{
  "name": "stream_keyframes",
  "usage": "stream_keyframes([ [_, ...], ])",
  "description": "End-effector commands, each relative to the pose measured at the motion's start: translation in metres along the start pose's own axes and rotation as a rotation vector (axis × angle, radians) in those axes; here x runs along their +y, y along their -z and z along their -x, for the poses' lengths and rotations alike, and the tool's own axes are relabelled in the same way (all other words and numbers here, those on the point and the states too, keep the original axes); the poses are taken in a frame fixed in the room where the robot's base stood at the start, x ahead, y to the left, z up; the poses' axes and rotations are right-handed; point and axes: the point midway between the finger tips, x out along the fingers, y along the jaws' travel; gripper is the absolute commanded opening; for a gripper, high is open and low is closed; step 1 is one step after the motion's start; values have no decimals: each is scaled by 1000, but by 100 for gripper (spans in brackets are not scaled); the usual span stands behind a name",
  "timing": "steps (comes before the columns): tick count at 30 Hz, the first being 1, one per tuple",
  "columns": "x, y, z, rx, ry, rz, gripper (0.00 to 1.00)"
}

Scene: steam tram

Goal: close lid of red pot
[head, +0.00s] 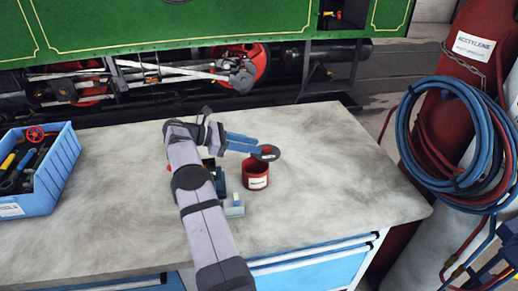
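The red pot (256,178) stands upright on the workbench, right of my arm, with a pale label on its front. Its top shows a dark red opening. A dark round lid (268,154) is above the pot's rear rim, offset to the right and not covering the whole opening. I cannot tell whether it is hinged to the pot. My gripper (254,147) reaches in from the left, its blue fingers pointing right. The fingertips meet or overlap the lid's left edge. Whether they grip it is too small to tell.
A blue bin (45,185) of tools stands at the far left. The grey workbench (350,190) is clear to the right. A red cylinder with coiled hoses (455,135) stands beyond its right edge.

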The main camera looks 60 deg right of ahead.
Motion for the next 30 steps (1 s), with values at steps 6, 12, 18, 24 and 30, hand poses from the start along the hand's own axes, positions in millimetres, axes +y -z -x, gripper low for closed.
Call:
stream_keyframes([
  [6,0,1,23,-1,-1,0,28],
  [12,0,0,30,0,1,0,28],
  [18,0,0,31,0,1,0,28],
  [24,-2,-7,24,0,14,-5,0],
  [30,-15,-71,-19,6,103,-84,0],
])
